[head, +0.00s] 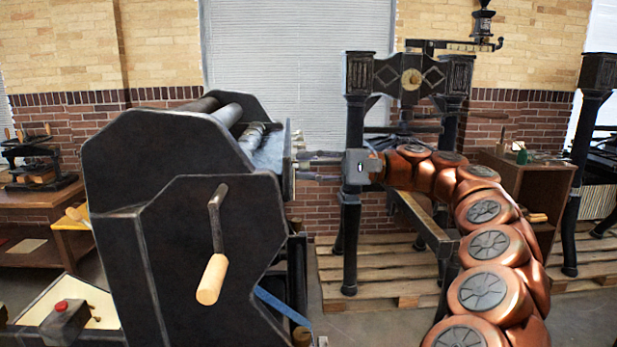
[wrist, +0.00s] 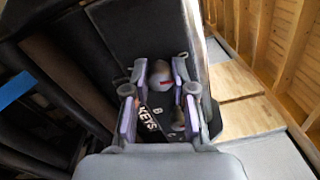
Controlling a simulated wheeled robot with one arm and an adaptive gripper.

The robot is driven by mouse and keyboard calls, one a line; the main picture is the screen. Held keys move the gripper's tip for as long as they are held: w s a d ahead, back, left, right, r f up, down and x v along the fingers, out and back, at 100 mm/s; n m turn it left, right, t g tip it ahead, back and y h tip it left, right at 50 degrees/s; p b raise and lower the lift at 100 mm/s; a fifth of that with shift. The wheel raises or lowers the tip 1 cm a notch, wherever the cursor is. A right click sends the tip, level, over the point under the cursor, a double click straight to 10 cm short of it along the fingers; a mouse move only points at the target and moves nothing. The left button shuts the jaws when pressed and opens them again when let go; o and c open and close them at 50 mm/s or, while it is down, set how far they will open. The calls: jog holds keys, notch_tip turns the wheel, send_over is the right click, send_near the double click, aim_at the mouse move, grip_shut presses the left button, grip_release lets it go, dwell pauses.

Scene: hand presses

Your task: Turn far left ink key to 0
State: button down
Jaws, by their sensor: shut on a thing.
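The ink keys sit on the right-hand side of the dark press (head: 180,190), at the end of its rollers; in the head view they are small and partly hidden by my gripper. My gripper (head: 303,165) reaches in from the right, fingers pointing left at this side. In the wrist view, my gripper (wrist: 159,78) has its two purple-padded fingers on either side of a rounded grey key knob (wrist: 160,73) with a red mark, and is shut on it. A black plate (wrist: 150,122) lettered "KEYS" and "B" lies below. I cannot read the scale or tell which key this is.
A crank with a wooden handle (head: 212,279) sticks out of the press's near side. A tall black hand press (head: 358,130) stands on a wooden pallet (head: 345,285) behind my arm. A wooden cabinet (head: 540,190) is at the right.

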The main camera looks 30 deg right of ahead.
jog(key=shift+n+b, duration=0.4)
jog(key=shift+n, duration=0.2)
jog(key=shift+n, duration=0.3)
jog(key=c, duration=0.9)
grip_release()
jog(key=shift+c, duration=0.2)
jog(key=v, duration=0.5)
jog(key=shift+s+d+r, duration=0.1)
jog(key=shift+r, duration=0.05)
jog(key=shift+s+d+r, duration=0.15)
jog(key=shift+s+d, duration=0.1)
jog(key=shift+d, duration=0.1)
